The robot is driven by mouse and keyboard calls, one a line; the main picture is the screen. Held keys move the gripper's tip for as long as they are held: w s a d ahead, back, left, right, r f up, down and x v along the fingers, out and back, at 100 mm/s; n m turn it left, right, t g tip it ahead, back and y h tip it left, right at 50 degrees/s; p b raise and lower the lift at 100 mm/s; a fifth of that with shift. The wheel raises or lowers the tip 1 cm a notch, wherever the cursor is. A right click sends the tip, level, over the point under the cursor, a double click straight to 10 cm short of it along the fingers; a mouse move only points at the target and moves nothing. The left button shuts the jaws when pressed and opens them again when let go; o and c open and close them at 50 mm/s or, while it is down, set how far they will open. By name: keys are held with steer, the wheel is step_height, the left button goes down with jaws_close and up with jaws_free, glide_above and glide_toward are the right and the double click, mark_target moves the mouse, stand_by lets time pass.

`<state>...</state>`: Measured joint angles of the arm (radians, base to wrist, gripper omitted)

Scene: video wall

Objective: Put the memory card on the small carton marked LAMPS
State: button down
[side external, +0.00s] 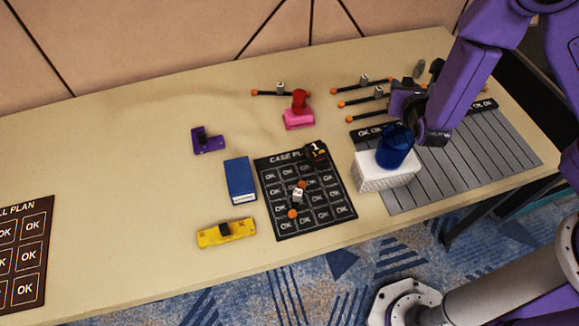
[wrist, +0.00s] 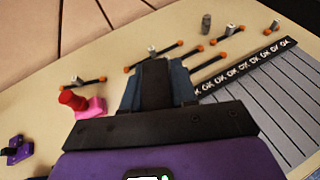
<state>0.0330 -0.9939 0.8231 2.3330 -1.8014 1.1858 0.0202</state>
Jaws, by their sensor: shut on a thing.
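My gripper (side external: 396,152) is at the right of the table, its tip at the white box or basket (side external: 385,180). A dark blue shape (wrist: 182,82) shows at the jaws, apparently the thing they are shut on; I cannot tell exactly what it is. Whether it touches the white box is unclear. No memory card can be identified for certain. A small blue carton (side external: 240,177) with a white strip lies left of the dark CASE PLAN mat (side external: 262,190). Its lettering is too small to read, so I cannot confirm LAMPS.
A red-topped pink stamp (side external: 299,118), orange-ended rods (side external: 350,87), a purple piece (side external: 207,141) and a yellow tool (side external: 226,233) lie around. A black piece (side external: 316,155) is at the mat's corner. A grey striped board (side external: 470,165) is right. The table's left middle is clear.

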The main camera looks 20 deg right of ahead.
steer(key=s+a+n+y, duration=0.4)
steer(key=a+y, duration=0.1)
steer(key=a, duration=0.9)
steer(key=s+a+n+y, duration=0.4)
steer(key=a+n+y, duration=0.1)
steer(key=a, duration=1)
glide_above(235, 170)
step_height(235, 170, down, 9)
steer(key=shift+f, duration=1.65)
steer(key=shift+f, duration=0.1)
steer(key=c, duration=0.9)
jaws_free()
